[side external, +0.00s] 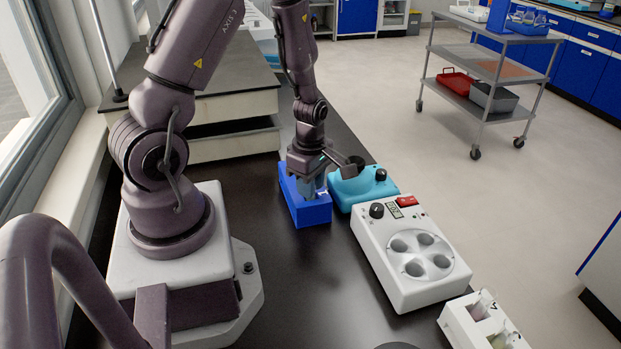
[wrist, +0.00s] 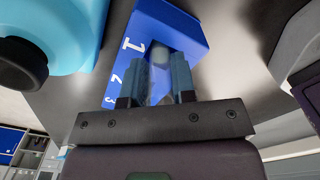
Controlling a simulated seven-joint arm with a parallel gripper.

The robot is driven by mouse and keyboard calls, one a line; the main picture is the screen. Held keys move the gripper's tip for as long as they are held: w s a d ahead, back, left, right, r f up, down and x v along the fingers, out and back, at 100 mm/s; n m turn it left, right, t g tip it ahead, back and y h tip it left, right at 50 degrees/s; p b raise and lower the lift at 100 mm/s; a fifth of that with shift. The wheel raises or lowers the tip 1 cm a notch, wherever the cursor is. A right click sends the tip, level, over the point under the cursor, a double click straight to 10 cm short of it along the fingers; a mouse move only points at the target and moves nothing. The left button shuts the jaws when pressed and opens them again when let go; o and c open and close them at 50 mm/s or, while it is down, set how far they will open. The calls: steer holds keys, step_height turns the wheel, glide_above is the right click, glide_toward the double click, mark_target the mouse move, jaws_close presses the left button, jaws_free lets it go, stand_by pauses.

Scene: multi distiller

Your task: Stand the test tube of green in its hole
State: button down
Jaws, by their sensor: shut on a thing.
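My gripper (side external: 314,188) is low over the blue numbered block (side external: 309,216), its fingers down at the block's opening. In the wrist view my gripper (wrist: 157,80) is shut on a pale, clear test tube (wrist: 160,64) that stands between its two fingers. The tube's far end reaches into the opening of the blue block (wrist: 194,31); how deep it sits is hidden. I cannot see any green in this tube.
A turquoise device (side external: 352,192) with a black knob stands close right of the blue block. A white machine (side external: 383,262) with several round wells stands nearer the camera. Dark bench top (side external: 300,290) is clear in front of the blue block.

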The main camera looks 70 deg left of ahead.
steer(key=shift+f, duration=0.2)
steer(key=c, duration=0.9)
jaws_free()
steer(key=shift+o, duration=0.2)
steer(key=shift+r, duration=3.5)
